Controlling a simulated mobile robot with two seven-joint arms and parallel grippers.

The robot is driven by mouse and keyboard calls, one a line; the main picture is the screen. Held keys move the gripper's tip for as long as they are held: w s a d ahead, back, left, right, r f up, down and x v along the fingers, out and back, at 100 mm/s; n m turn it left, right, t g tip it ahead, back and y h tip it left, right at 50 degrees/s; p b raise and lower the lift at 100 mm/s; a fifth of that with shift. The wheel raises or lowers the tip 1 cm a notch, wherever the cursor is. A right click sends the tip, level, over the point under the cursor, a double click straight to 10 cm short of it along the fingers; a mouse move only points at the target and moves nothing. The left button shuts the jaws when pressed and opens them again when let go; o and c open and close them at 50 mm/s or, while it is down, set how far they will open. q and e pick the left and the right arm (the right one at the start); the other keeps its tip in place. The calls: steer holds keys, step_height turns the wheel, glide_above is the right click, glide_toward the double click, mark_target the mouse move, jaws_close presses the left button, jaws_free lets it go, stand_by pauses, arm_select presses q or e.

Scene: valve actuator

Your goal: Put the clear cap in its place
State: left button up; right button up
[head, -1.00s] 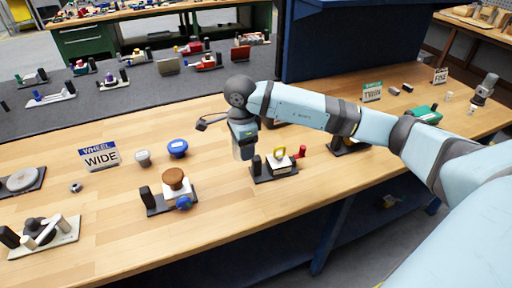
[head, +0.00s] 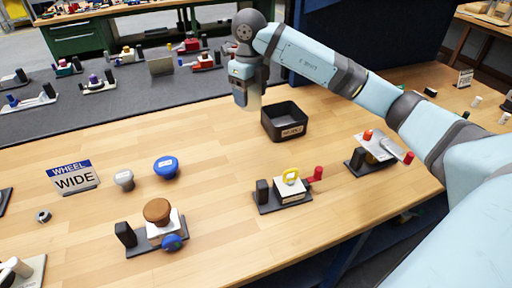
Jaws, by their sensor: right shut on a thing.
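My right gripper (head: 248,98) hangs over the back of the wooden bench, left of a black open bin, with its fingers pointing down. It is shut on a pale, see-through thing (head: 253,103), which looks like the clear cap; its outline is blurred and partly hidden by the fingers. In front of it, well apart, stands a valve unit with a yellow ring (head: 291,175) on a white block, a black post and a red handle. Left of that is a valve unit with a brown knob (head: 157,210) and a blue knob. My left gripper is not in view.
The black bin (head: 286,134) has a small label that I cannot read. Another unit (head: 376,150) with red parts is at right. The bench centre is clear.

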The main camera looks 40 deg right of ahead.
mark_target(252, 159)
step_height(252, 159, down, 19)
steer(key=shift+s+a+f, duration=0.1)
steer(key=shift+s, duration=0.05)
stand_by(0.4)
steer(key=shift+f, duration=0.1)
steer(key=o, duration=0.9)
step_height(252, 159, up, 12)
steer(key=shift+s, duration=0.1)
stand_by(0.3)
